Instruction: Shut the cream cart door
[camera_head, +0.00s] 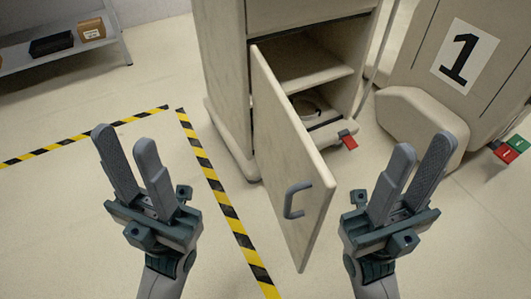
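The cream cart (222,75) stands at the top middle of the head view. Its cream door (285,155) hangs open toward me, hinged on the left of the opening, with a grey C-shaped handle (297,199) on the face I see. My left gripper (130,160) is left of the door, apart from it, with its fingers spread and nothing between them. My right gripper (412,172) is right of the door, apart from it, also open and empty. The cart's inside shows a shelf (310,82) and a dark round thing (308,106) lower down.
A cream machine marked "1" (463,55) stands at the right. A red tab (348,139) sticks out by the cart's lower right. Yellow-black floor tape (215,185) runs left of the door. A low shelf (65,55) with boxes stands at the far left. The left floor is clear.

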